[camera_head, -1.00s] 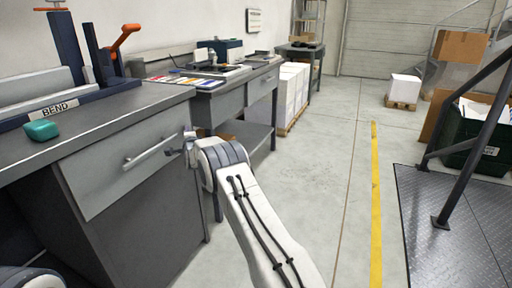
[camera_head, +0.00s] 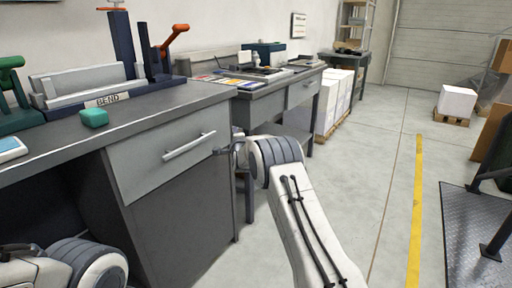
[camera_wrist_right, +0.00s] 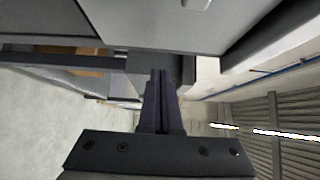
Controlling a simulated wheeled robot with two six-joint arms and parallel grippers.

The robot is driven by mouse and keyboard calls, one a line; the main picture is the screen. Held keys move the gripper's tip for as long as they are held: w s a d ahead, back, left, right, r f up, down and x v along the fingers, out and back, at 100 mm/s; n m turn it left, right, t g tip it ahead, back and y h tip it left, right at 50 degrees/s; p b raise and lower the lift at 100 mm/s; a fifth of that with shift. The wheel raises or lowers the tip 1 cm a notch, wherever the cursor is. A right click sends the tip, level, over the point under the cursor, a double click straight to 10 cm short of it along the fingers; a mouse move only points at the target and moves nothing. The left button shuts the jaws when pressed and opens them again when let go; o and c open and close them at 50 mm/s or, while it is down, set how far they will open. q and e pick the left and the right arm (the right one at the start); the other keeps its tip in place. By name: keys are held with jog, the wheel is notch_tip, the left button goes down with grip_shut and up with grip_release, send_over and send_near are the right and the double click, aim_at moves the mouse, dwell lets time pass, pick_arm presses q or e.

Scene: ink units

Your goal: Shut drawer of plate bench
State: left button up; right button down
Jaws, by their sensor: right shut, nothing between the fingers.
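The plate bench, a dark grey bench (camera_head: 60,134) with a BEND label, stands at the left in the head view. Its light grey drawer (camera_head: 150,147) has a bar handle (camera_head: 190,146). The drawer front sits near the cabinet face; I cannot tell how far it stands out. My right gripper (camera_head: 220,151) is beside the right end of the drawer front, shut and empty. In the right wrist view its closed fingers (camera_wrist_right: 162,76) lie below the drawer front (camera_wrist_right: 150,25); contact is unclear. My left arm shows at the lower left, but its gripper does not.
A teal block (camera_head: 94,118) and a press with an orange lever (camera_head: 172,42) are on the bench top. A second bench (camera_head: 262,98) stands beyond, with white stacks (camera_head: 334,100) past it. Open floor with a yellow line (camera_head: 414,210) lies to the right.

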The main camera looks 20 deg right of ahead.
jog(key=p+v, duration=0.1)
jog(key=v, duration=0.8)
jog(key=s+a+n+g+y, duration=0.35)
jog(key=s+a+n, duration=0.45)
jog(key=a, duration=0.4)
jog(key=s+a+n+g+y, duration=0.3)
jog(key=s+a+n+g, duration=0.2)
jog(key=s+a, duration=0.65)
jog(key=s+f+n+g+h, duration=0.15)
jog(key=s+n+g, duration=0.4)
jog(key=s, duration=1.05)
jog(key=s+f+n+g, duration=0.25)
jog(key=s+n, duration=0.65)
jog(key=s, duration=0.8)
notch_tip(320, 180, up, 32)
jog(key=s+g+p, duration=0.1)
jog(key=p, duration=3)
jog(key=shift+s+d+p, duration=0.3)
jog(key=shift+d+p, duration=0.1)
